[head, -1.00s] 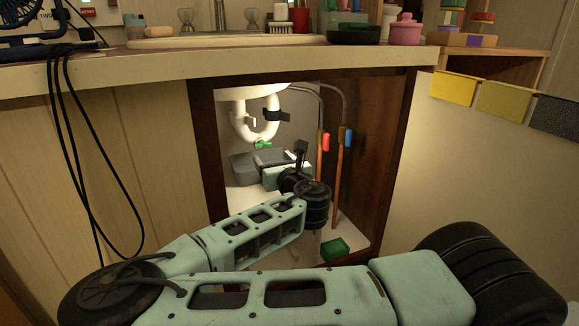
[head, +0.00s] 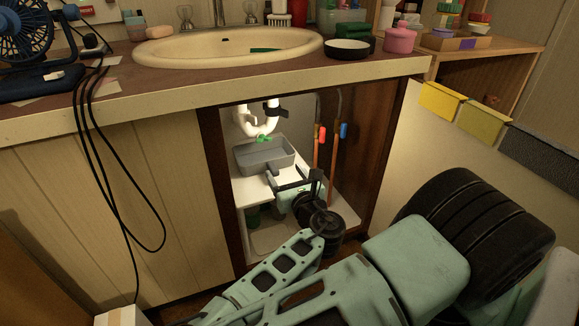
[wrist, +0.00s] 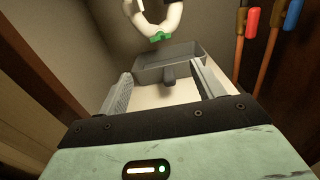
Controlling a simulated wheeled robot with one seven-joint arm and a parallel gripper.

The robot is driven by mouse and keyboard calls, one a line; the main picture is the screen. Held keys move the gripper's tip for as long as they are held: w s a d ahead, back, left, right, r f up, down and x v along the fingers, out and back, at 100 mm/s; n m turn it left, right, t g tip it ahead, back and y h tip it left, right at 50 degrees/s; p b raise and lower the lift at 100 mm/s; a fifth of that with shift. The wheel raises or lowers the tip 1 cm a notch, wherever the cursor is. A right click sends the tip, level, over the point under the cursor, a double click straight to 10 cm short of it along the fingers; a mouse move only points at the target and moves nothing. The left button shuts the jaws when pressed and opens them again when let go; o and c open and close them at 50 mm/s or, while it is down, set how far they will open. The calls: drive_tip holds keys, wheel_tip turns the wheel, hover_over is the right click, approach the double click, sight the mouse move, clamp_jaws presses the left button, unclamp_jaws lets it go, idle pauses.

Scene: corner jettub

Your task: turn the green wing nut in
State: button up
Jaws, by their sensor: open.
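The green wing nut (head: 264,139) sits at the bottom of the white U-shaped drain pipe (head: 257,123) under the sink. It also shows in the wrist view (wrist: 160,37), top centre, beyond my fingertips. A grey tray (head: 250,162) stands on the white cabinet floor below the pipe. My gripper (head: 293,181) is at the cabinet opening, lower than the nut and nearer to me, apart from it. In the wrist view my gripper (wrist: 162,74) has its two fingers wide apart, with nothing held between them and the tray beyond.
Two copper pipes with a red valve handle (head: 322,134) and a blue valve handle (head: 343,131) stand right of the drain. The dark cabinet frame (head: 221,185) borders the opening on the left. The counter edge (head: 160,105) runs above. Black cables (head: 95,180) hang at left.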

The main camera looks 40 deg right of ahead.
drive_tip(key=shift+p+v, duration=0.5)
drive_tip(key=shift+v, duration=0.35)
